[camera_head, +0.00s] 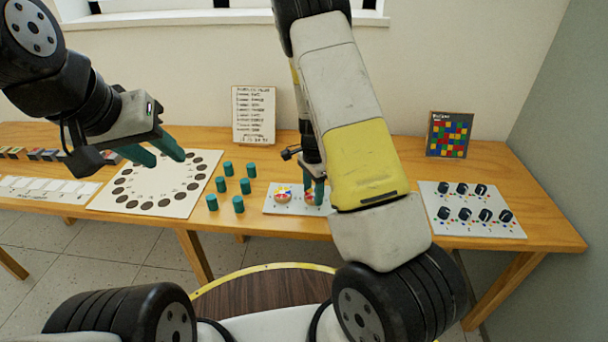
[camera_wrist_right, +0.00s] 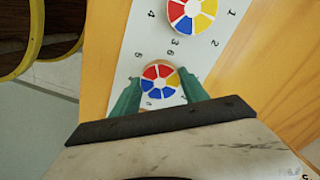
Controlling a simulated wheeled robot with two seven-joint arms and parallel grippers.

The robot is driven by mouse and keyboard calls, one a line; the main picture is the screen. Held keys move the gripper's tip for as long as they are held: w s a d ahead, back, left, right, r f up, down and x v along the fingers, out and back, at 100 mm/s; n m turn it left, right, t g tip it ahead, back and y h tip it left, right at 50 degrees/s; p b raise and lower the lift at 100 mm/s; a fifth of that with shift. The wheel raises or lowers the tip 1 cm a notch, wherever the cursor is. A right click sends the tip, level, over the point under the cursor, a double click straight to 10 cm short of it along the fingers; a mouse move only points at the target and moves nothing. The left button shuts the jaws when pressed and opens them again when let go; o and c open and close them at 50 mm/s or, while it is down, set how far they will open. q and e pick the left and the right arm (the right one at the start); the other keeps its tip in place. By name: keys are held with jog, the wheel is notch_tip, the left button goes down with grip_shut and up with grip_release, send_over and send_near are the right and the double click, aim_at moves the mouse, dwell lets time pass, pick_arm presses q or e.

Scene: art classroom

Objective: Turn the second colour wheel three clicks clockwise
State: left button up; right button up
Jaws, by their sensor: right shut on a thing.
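A white board (camera_head: 272,206) on the table bears colour wheels with red, yellow and blue sectors. One wheel (camera_head: 283,194) stands free at the board's left; it also shows at the top of the right wrist view (camera_wrist_right: 193,15). My right gripper (camera_head: 314,192) points down and is shut on the wheel beside it (camera_head: 309,200). In the right wrist view that wheel (camera_wrist_right: 160,82) sits between the green fingertips, with printed numbers around it, some covered by the fingers. My right arm hides the board's right part. My left gripper (camera_head: 153,151) is open and empty above a round-dotted board.
The dotted white board (camera_head: 150,203) lies left, with several teal cylinders (camera_head: 245,186) between it and the wheel board. A dial board (camera_head: 465,228) lies right. A text sheet (camera_head: 254,114) and a coloured grid picture (camera_head: 450,134) stand at the wall.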

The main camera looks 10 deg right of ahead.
aim_at(313, 194)
jog(key=shift+w+m, duration=0.1)
jog(key=shift+m, duration=0.2)
jog(key=o, duration=1.4)
jog(key=shift+r, duration=0.15)
notch_tip(313, 194, up, 8)
jog(key=shift+f, duration=0.2)
